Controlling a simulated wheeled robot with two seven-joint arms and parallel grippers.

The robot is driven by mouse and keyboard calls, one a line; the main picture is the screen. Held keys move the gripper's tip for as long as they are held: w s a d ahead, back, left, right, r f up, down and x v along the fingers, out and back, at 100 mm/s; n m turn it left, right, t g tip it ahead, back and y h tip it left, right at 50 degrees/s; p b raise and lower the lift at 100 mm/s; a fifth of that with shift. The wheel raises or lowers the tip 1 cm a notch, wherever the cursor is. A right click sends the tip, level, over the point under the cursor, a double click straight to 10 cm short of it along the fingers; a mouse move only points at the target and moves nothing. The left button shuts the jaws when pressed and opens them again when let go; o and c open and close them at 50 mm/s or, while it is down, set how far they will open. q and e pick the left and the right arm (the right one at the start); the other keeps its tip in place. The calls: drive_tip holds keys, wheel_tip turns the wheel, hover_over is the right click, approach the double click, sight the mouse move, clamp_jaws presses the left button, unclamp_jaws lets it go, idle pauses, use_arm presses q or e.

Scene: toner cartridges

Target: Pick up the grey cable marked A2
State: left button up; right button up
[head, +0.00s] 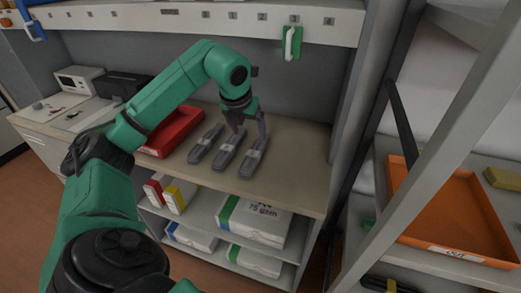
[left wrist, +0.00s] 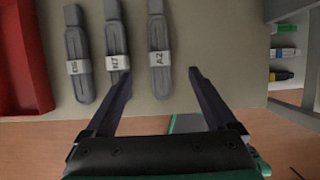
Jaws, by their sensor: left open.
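The grey cable marked A2 (left wrist: 160,34) lies on the table as the rightmost of three grey cables in the left wrist view, its white label readable. In the head view it is also the rightmost one (head: 250,165). My left gripper (left wrist: 161,72) is open and empty, its fingers on either side of the near part of the A2 cable in the picture. The left fingertip overlaps the near end of the H7 cable (left wrist: 115,38). In the head view the left gripper (head: 250,130) is over the far end of the cables; its height above them is unclear. My right gripper is not in view.
A third grey cable (left wrist: 77,45) lies left of H7, close to the red tray (head: 174,132). A shelf edge (head: 200,16) runs above. Paper packs (head: 250,222) sit on shelves below the tabletop (head: 300,180). An orange tray (head: 455,215) stands at right.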

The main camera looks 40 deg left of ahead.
sight(254, 151)
use_arm(q)
drive_tip(key=f, duration=0.3)
drive_tip(key=shift+w+a+f+p, duration=0.15)
drive_tip(key=shift+a+f+p, duration=0.15)
drive_tip(key=shift+p, duration=0.1)
drive_tip(key=shift+x, duration=0.85)
drive_tip(key=p+x, duration=0.1)
drive_tip(key=x, duration=0.1)
drive_tip(key=p+x, duration=0.1)
drive_tip(key=x, duration=0.2)
drive_tip(key=shift+w, duration=0.5)
drive_tip(key=shift+f, duration=0.3)
drive_tip(key=shift+a, duration=0.1)
drive_tip(key=shift+w, duration=0.1)
drive_tip(key=shift+c, duration=0.6)
clamp_jaws()
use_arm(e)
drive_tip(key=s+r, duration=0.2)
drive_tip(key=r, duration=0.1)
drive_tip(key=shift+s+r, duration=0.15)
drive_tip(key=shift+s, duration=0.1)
